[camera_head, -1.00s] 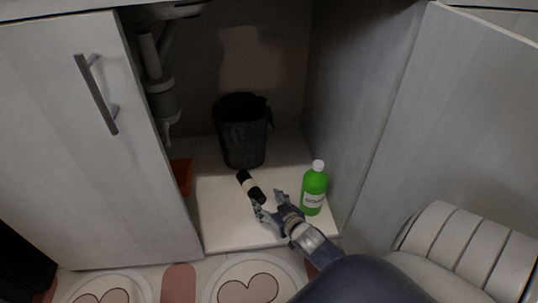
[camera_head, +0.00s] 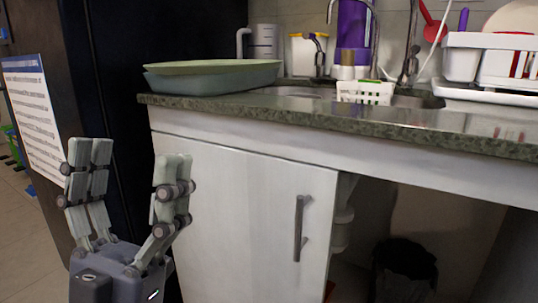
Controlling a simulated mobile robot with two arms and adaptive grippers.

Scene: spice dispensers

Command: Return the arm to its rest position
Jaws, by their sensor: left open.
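My left gripper (camera_head: 128,187) is at the lower left of the head view, pointing up. Its fingers are spread wide apart and nothing is between them. It is in front of the dark appliance side and the left edge of the white cabinet. My right gripper is not in view.
A granite counter (camera_head: 330,115) runs across, holding stacked trays (camera_head: 212,75), a white basket (camera_head: 365,92) and a dish rack (camera_head: 490,62). A white cabinet door (camera_head: 240,215) with a handle (camera_head: 299,228) is below. A dark bin (camera_head: 404,270) stands inside the open cabinet.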

